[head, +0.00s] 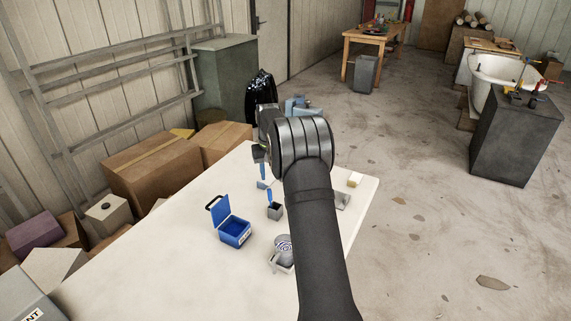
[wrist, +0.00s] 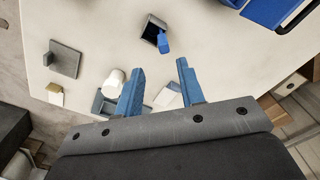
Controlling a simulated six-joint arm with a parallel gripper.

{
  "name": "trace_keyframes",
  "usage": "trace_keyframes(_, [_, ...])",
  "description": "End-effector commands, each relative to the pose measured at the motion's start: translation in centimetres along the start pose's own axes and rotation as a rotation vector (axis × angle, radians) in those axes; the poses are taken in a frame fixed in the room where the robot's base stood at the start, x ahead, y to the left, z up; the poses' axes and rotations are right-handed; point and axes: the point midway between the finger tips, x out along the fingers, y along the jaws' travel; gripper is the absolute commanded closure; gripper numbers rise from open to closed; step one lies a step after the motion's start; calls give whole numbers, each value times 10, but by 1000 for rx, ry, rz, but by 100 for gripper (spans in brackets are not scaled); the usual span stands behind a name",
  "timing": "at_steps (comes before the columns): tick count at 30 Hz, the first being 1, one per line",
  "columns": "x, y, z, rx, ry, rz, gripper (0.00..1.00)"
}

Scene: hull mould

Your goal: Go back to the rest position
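My gripper (wrist: 160,64) shows two blue fingers spread apart with nothing between their tips. In the head view my arm reaches over the white table (head: 130,270), and my gripper (head: 261,168) is above its far part. The tabletop (wrist: 215,65) is below the fingers in the wrist view. A grey cup (head: 274,213) with a blue-handled tool in it stands near the gripper. The cup (wrist: 151,31) also shows ahead of the fingertips, apart from them. No marked rest position is visible.
A blue box (head: 235,232) with its lid open stands on the table. A grey tray (head: 281,264) holds a round item beside my arm. A pale yellow block (head: 354,180) and a grey plate (wrist: 66,59) lie toward one edge. Cardboard boxes (head: 150,168) stand beyond the table's left side.

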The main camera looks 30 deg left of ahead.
Motion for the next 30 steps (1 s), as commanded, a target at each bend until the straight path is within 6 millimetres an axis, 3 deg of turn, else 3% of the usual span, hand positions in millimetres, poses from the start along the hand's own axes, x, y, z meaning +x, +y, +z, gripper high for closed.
trace_keyframes(5, [14, 0, 0, 0, -3, 0, 64])
trace_keyframes(22, [124, 0, 1, 0, -3, 0, 64])
trace_keyframes(30, [92, 0, 0, 0, 1, 0, 64])
